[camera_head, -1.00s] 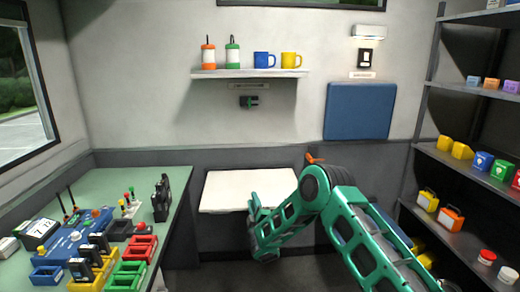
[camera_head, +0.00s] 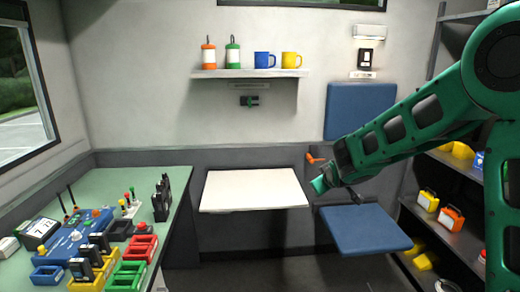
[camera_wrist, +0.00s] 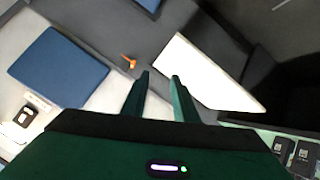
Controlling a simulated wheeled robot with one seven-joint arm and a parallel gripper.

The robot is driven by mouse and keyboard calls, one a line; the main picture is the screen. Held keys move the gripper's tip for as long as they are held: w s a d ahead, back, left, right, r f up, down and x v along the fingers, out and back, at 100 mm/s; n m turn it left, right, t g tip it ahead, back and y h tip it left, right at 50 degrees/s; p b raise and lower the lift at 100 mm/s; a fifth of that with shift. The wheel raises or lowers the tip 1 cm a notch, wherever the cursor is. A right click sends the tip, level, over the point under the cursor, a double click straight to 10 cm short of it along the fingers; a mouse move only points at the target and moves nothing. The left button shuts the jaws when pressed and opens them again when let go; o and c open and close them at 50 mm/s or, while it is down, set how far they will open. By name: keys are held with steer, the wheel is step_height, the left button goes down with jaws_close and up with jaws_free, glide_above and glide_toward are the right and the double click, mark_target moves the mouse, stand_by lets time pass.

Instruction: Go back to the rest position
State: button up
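My green arm reaches in from the right in the head view, and its end, my gripper (camera_head: 322,184), is by the right edge of the white fold-down table (camera_head: 254,190). In the wrist view my gripper (camera_wrist: 160,82) shows two green fingers apart with nothing between them. The white table also shows in the wrist view (camera_wrist: 205,75), and it lies flat. An orange handle (camera_head: 316,159) is on the wall just behind the gripper, apart from the fingers in the wrist view (camera_wrist: 130,62).
A blue fold-down seat (camera_head: 365,232) lies flat below my arm, with a blue backrest (camera_head: 360,111) above. A green desk (camera_head: 160,190) with radios and bins stands left. Shelves (camera_head: 470,240) stand right, partly behind my arm. The wall shelf (camera_head: 248,73) holds lanterns and mugs.

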steer(key=s+d+m+g, duration=0.3)
steer(key=s+d, duration=0.1)
steer(key=s, duration=1.3)
steer(key=s+d+m+g, duration=0.3)
steer(key=s+d+g, duration=0.1)
steer(key=s, duration=1.3)
steer(key=s+d+m+g, duration=0.2)
steer(key=s+d, duration=0.3)
steer(key=s, duration=0.3)
steer(key=s+d+f+m+g, duration=0.1)
steer(key=s+d+m+g, duration=0.1)
steer(key=s+d+m, duration=0.2)
steer(key=s+d, duration=0.2)
steer(key=s, duration=0.2)
steer(key=shift+y, duration=0.4)
steer(key=shift+w+f, duration=0.1)
steer(key=shift+w+f, duration=0.25)
steer(key=shift+w, duration=0.35)
